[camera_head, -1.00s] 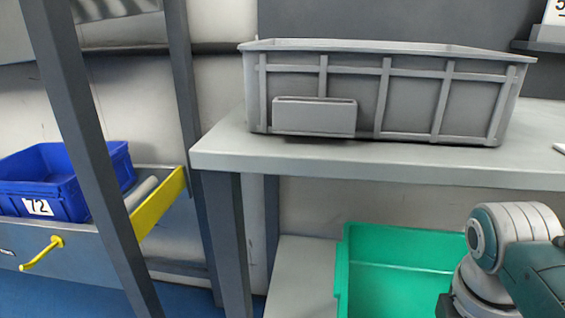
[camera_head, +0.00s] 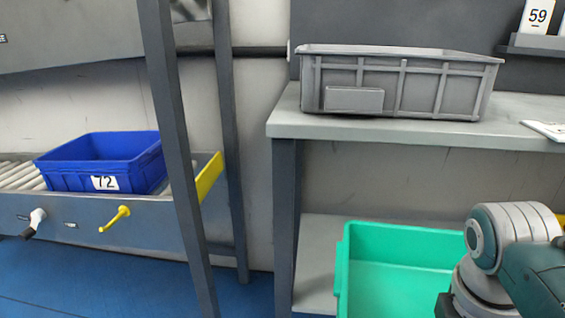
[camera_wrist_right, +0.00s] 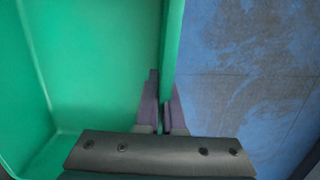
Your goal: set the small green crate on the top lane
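The green crate (camera_head: 342,272) is empty and shows at the bottom of the head view, in front of the grey table; its near part is cut off. In the right wrist view, my right gripper (camera_wrist_right: 163,92) is shut on the green crate's wall (camera_wrist_right: 172,40), with one finger on each side. Blue floor shows beyond that wall. My left gripper is in neither view. A roller lane (camera_head: 18,176) stands at the left. A grey panel (camera_head: 90,45) runs above it at upper left; its top is hidden, and I cannot tell whether it is the top lane.
A blue crate (camera_head: 100,182) labelled 72 sits on the roller lane. A yellow handle (camera_head: 116,219) sticks out in front. A dark post (camera_head: 180,150) stands between lane and table. A grey crate (camera_head: 425,90) rests on the table (camera_head: 400,130). Blue floor (camera_head: 100,270) is open at lower left.

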